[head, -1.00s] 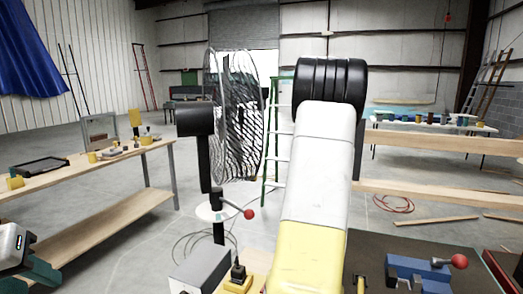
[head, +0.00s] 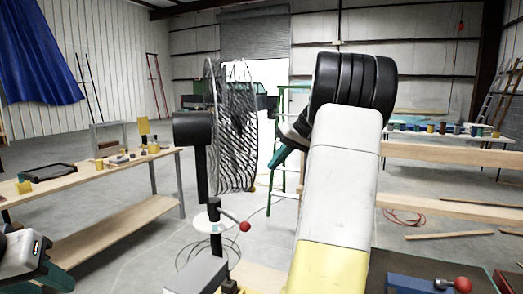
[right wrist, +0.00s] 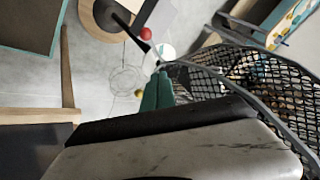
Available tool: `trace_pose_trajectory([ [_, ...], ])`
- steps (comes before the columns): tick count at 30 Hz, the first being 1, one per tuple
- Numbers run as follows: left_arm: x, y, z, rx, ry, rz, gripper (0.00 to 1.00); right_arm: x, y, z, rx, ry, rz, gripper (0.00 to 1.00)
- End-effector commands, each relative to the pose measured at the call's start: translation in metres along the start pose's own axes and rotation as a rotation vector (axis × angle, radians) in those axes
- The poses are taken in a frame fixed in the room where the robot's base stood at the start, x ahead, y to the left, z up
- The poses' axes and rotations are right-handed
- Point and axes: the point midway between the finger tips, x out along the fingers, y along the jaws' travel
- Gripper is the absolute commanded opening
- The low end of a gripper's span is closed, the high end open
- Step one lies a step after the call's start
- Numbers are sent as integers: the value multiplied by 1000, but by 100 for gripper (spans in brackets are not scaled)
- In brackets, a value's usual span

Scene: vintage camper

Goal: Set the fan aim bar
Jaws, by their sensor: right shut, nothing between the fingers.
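The fan's round wire cage (head: 232,125) stands upright on a post, with a dark motor housing (head: 192,128) at its left. Below is a white disc (head: 208,222) with a bar (head: 230,216) ending in a red knob (head: 245,226). My right gripper (head: 275,164) shows its teal jaw right of the cage, partly hidden by my arm. In the right wrist view my right gripper (right wrist: 158,76) is shut and empty, beside the cage (right wrist: 280,95); the red knob (right wrist: 148,33) is beyond it. My left gripper (head: 58,278) is partly seen at lower left; its fingertips are unclear.
A wooden workbench (head: 90,172) with small blocks and a black tray (head: 46,172) stands at left. A green ladder (head: 281,180) stands behind my right arm. A dark bench with a blue vise (head: 410,284) is at lower right. Open concrete floor lies between.

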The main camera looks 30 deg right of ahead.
Motion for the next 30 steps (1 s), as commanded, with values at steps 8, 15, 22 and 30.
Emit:
trace_pose_trajectory([
  [8,0,0,0,0,0,0,36,15,-31,0,0,1,0,0],
  [15,0,0,0,0,0,0,36,17,-35,0,1,1,1,0],
  [22,0,0,0,0,0,0,36,18,-38,1,6,4,4,0],
  [30,0,0,0,0,0,0,36,24,-60,12,81,42,43,0],
])
